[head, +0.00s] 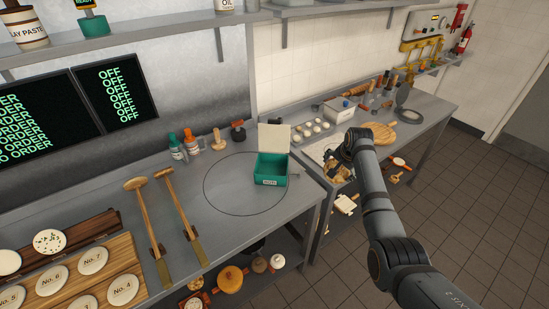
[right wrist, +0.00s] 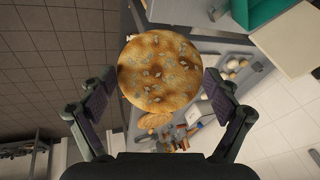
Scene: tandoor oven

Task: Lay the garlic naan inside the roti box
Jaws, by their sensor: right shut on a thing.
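The roti box (head: 271,171) is a teal box on the steel counter, with its pale lid (head: 274,139) raised at the back. My right gripper (head: 336,166) is to the right of the box, near the gap between the two counters. In the right wrist view, the garlic naan (right wrist: 159,72), round, browned and flecked, sits between the two fingers of my right gripper (right wrist: 160,80), which is shut on it. The teal box (right wrist: 252,10) shows at the top right there, apart from the naan. In the head view the gripper largely hides the naan. My left gripper is not in view.
The right counter holds a round board (head: 380,135) and other items.

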